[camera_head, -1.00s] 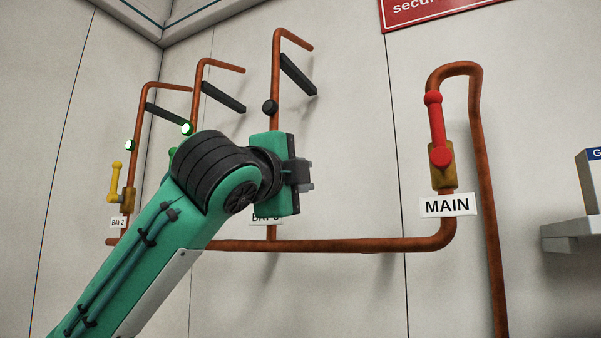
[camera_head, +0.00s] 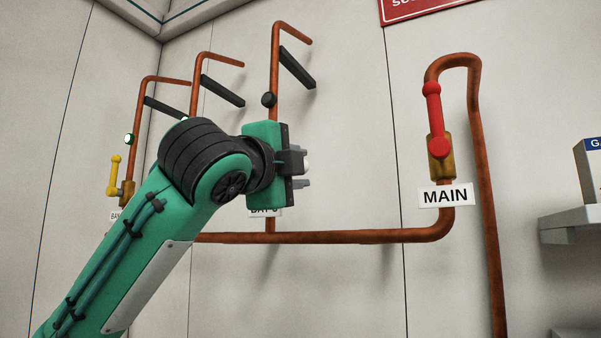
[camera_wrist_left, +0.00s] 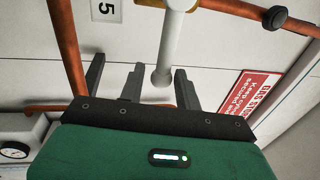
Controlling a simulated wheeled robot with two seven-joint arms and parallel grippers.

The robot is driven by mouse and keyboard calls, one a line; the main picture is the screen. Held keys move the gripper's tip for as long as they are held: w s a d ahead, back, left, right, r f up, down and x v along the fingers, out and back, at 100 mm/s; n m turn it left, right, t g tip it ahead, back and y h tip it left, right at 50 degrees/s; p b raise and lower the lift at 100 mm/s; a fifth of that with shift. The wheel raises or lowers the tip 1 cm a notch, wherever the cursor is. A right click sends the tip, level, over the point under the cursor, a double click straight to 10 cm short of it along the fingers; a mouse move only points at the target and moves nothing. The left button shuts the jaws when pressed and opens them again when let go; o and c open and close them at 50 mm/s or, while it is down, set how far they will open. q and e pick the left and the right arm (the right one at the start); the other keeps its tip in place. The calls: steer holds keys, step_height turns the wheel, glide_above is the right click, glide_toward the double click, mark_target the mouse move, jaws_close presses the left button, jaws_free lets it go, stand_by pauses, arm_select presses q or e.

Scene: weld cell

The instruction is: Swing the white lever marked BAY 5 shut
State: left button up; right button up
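The white lever (camera_wrist_left: 171,45) hangs down from its valve in the left wrist view, its free end between the dark fingers of my left gripper (camera_wrist_left: 160,76). The fingers stand apart on either side of it; I cannot tell whether either touches it. My gripper and wrist hide most of the lever and valve there. The BAY 5 label (camera_head: 265,212) is partly covered; its "5" (camera_wrist_left: 106,9) shows in the left wrist view.
A red lever (camera_head: 435,120) stands upright above the MAIN label (camera_head: 445,196) to the right. A yellow lever (camera_head: 115,170) is at the far left. Copper pipes (camera_head: 340,237) run along the wall. A grey shelf (camera_head: 570,220) juts out at the right edge.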

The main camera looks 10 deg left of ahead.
arm_select(q)
steer(key=b+v, duration=0.5)
steer(key=v, duration=0.7)
steer(key=shift+s, duration=0.25)
steer(key=shift+f, duration=0.1)
